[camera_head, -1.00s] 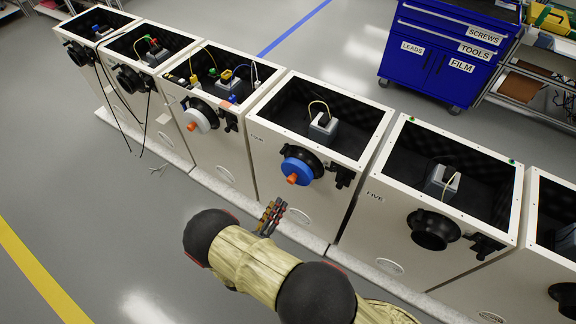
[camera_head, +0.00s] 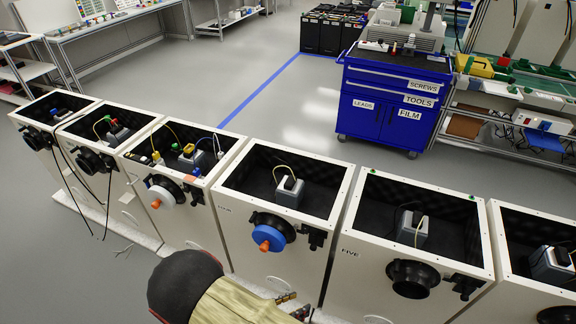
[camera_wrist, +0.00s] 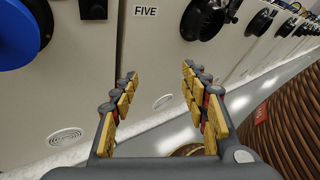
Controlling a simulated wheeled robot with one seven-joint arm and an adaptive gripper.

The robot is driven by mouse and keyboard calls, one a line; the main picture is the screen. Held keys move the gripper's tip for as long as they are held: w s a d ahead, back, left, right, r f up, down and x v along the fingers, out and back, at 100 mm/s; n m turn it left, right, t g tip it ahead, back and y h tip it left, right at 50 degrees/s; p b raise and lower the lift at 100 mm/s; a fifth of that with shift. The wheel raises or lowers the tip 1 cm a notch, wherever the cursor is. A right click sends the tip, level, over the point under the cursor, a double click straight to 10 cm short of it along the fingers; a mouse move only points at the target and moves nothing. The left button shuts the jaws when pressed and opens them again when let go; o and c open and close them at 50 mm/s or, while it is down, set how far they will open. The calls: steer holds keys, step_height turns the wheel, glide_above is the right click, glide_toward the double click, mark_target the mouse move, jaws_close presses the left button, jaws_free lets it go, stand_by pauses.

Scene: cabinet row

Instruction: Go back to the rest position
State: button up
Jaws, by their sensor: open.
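My gripper (camera_wrist: 158,98) is open and empty in the wrist view, its two padded fingers spread apart in front of the white cabinet marked FIVE (camera_wrist: 146,45). In the head view only a bit of my gripper's fingers (camera_head: 292,304) shows at the bottom, low in front of the cabinets, partly hidden by my arm. Cabinet five (camera_head: 345,275) has a black round port (camera_head: 411,278) on its front. The cabinet to its left (camera_head: 232,205) has a port with a blue ring and orange knob (camera_head: 272,235). My gripper touches neither, as far as I can see.
A row of open-topped cabinets runs across the view, with black cables (camera_head: 85,190) hanging at the left. Behind stand a blue tool cart (camera_head: 375,118) and a shelf (camera_head: 468,127) with goods. Grey floor (camera_head: 50,260) is free in front at the left.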

steer(key=s+d+r+m+g+y, duration=0.3)
steer(key=r+m+g+y, duration=0.15)
steer(key=r+m, duration=0.6)
steer(key=s+d+r+m+g+y, duration=0.25)
steer(key=r+m+g+y, duration=0.2)
steer(key=r+m, duration=0.55)
steer(key=s+d+r+m+t+y, duration=0.1)
steer(key=d+r+m+t, duration=0.2)
steer(key=r, duration=0.6)
steer(key=s+d+r+m+t+y, duration=0.1)
steer(key=d+r+m+t, duration=0.3)
steer(key=d+r, duration=0.4)
step_height(320, 180, up, 2)
steer(key=shift+d+r+y, duration=0.15)
steer(key=shift+d+y, duration=0.05)
steer(key=shift+y, duration=0.5)
